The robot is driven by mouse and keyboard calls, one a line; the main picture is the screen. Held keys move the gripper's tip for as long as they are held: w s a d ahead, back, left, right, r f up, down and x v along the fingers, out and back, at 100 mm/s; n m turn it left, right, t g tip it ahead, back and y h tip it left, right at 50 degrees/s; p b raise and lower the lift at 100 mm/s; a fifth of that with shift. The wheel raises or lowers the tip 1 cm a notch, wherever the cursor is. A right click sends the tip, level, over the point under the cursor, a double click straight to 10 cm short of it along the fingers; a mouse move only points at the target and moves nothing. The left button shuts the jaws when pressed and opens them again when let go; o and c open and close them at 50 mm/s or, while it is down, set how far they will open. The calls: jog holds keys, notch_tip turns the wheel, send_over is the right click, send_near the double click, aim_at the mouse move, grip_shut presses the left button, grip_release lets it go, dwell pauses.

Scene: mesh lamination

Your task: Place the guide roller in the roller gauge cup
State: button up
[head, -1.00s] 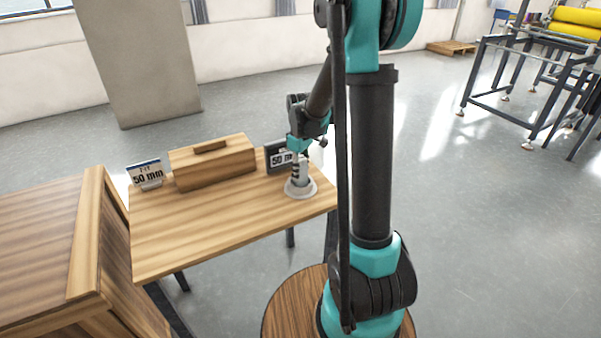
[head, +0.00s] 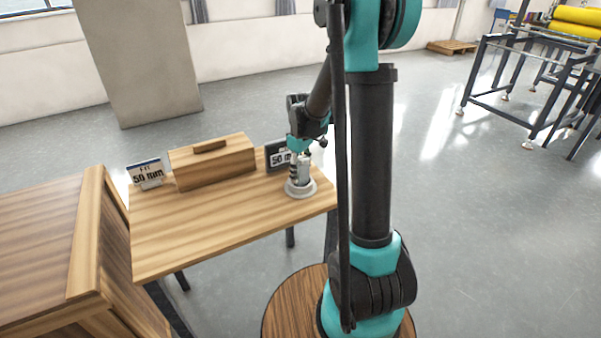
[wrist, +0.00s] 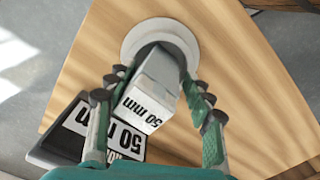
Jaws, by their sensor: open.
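The guide roller, a light grey block-like cylinder labelled 50 mm, shows in the wrist view (wrist: 157,76) and in the head view (head: 305,171). It stands in the roller gauge cup (head: 301,192), a round pale-grey piece near the table's right edge. The cup's rim also shows in the wrist view (wrist: 135,38), with the roller's far end inside it. My gripper (wrist: 160,85) is open, with one finger on each side of the roller. Gaps show beside the roller in the wrist view. How deep the roller sits is hidden.
A wooden box (head: 213,164) stands at the table's back. A white 50 mm sign (head: 147,175) is left of it. A dark-framed 50 mm sign (head: 277,155) stands close behind the cup. The table's (head: 215,225) front and left are clear.

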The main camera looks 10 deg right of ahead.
notch_tip(320, 180, up, 11)
jog(key=shift+f, duration=0.1)
jog(key=shift+r, duration=0.4)
jog(key=shift+s, duration=0.2)
jog(key=s+d+f+m+t, duration=0.2)
jog(key=s+f+m, duration=0.2)
jog(key=s, duration=0.7)
jog(key=s+d+f+m+t, duration=0.2)
jog(key=s+f+m, duration=0.3)
jog(key=s, duration=0.5)
jog(key=shift+s+f, duration=0.35)
jog(key=shift+f, duration=0.4)
